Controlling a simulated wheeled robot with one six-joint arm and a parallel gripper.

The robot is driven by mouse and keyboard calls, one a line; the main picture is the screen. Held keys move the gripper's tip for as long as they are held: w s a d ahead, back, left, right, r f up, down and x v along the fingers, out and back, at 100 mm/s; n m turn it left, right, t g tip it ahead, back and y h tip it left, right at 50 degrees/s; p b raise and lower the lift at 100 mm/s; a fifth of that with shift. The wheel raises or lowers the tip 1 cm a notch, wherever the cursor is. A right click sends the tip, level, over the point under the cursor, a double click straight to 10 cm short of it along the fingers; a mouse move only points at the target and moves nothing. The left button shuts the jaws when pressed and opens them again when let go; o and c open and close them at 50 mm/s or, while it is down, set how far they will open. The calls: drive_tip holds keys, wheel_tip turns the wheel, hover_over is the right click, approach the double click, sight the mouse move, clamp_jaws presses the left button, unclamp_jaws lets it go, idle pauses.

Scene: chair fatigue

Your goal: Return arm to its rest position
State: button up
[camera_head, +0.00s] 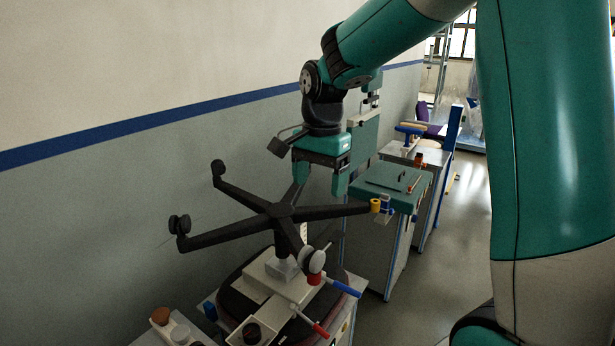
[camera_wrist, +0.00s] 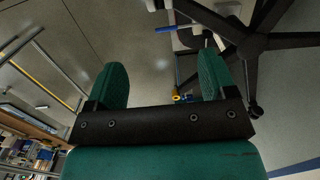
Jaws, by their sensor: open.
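My gripper (camera_head: 320,182) is open and empty. In the head view it hangs from my teal arm with its fingers pointing down, above and just behind the black five-arm chair base (camera_head: 281,210). One finger overlaps a chair leg in the picture; I cannot tell whether they touch. The chair base is upside down, with casters on some legs. In the wrist view my two green fingers (camera_wrist: 165,85) stand apart with nothing between them but floor and a small yellow part (camera_wrist: 176,97). The chair base (camera_wrist: 255,45) shows at the upper right there.
The chair base stands on a grey block over a dark round seat on a workbench. Blue-handled and red-handled tools (camera_head: 322,330) lie beside it. A green-topped bench (camera_head: 392,187) stands behind to the right. A wall is on the left; the floor (camera_head: 445,262) at right is clear.

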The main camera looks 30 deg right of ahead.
drive_tip(key=s+a+f+n+y+b, duration=0.1)
drive_tip(key=s+a+n+y+b, duration=0.1)
drive_tip(key=s+a+n, duration=1.6)
drive_tip(key=s+n+y, duration=0.1)
drive_tip(key=s+n, duration=0.1)
drive_tip(key=s, duration=0.1)
drive_tip(key=shift+s+f+n+y, duration=0.2)
drive_tip(key=shift+f+n+y, duration=0.1)
drive_tip(key=shift+n, duration=0.1)
idle(0.7)
